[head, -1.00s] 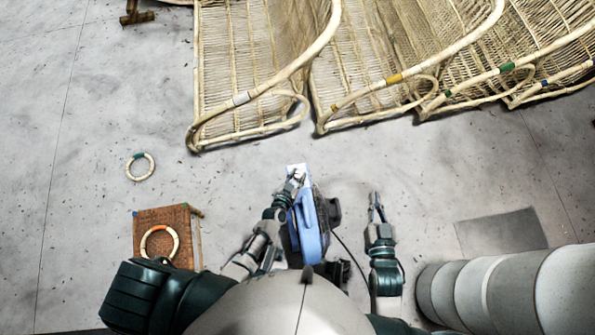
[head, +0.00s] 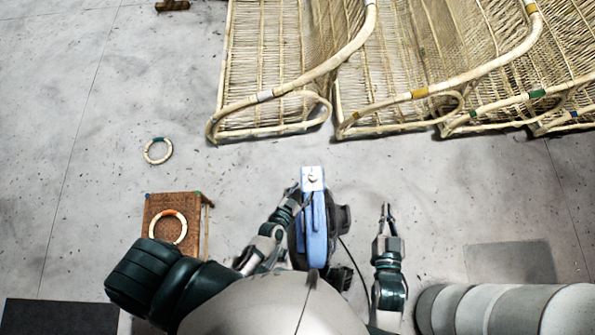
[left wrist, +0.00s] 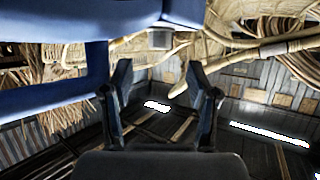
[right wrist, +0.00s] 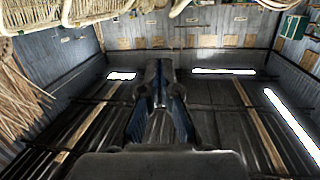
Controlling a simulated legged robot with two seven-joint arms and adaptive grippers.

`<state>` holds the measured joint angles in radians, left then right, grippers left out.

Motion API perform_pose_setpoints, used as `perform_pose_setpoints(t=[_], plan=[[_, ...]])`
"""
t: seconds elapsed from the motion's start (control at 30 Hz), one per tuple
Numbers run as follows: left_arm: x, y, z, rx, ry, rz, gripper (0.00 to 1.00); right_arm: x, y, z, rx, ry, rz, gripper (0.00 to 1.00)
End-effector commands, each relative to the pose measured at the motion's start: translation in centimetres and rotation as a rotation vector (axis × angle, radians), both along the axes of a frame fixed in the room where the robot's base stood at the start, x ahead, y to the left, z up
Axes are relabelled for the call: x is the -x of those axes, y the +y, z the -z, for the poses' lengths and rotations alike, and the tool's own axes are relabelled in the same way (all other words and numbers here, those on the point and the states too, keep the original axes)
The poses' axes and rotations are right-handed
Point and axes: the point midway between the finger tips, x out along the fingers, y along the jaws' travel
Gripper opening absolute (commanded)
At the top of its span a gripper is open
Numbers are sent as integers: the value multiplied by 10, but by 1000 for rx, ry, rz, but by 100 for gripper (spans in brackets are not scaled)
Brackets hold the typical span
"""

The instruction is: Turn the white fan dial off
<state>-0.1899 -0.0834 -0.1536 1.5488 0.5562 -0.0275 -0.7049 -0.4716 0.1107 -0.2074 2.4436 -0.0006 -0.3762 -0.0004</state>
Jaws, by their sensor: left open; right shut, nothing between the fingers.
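The blue fan (head: 314,235) stands in front of me, seen from above. A white plate with a round white dial (head: 313,177) is at its far end. The dial's setting is too small to read. My left gripper (head: 296,190) is open beside the plate's left edge, a little nearer to me than the dial. In the left wrist view its fingers (left wrist: 160,88) are spread with nothing between them, and the blue fan body (left wrist: 50,97) fills the left and top. My right gripper (head: 387,210) is shut and empty, right of the fan; its closed fingers (right wrist: 158,80) also show in the right wrist view.
Woven rattan chairs (head: 285,75) line the back. A small brown woven stool (head: 160,208) with a ring (head: 155,231) on it stands left; another ring (head: 146,155) lies on the floor. Large grey cylinders (head: 470,308) lie front right. A black cable runs right of the fan.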

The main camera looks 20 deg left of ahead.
Motion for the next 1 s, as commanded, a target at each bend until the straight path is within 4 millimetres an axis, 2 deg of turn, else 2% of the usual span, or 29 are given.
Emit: perform_pose_setpoints(t=[0.1,0.3,0.63,0.73,0.77,0.87,0.93,1.0], plan=[[20,4,-8,-1,2,0,59,0,0,0,0,0,0,0],[36,7,-15,0,1,0,59,-1,0,0,0,0,0,0],[36,6,-17,0,-1,3,59,-1,0,0,-1,0,0,0],[26,-2,-35,17,-22,37,59,-1,0,0,0,4,0,0],[19,-10,-40,30,-26,61,59,-1,0,0,1,6,0,0],[-12,-57,-62,76,-30,202,59,-1,0,1,4,18,0,0],[-34,-103,-87,99,-22,357,59,2,-2,7,16,56,1,0],[-46,-148,-109,89,7,540,59,5,-4,12,25,89,3,0]])
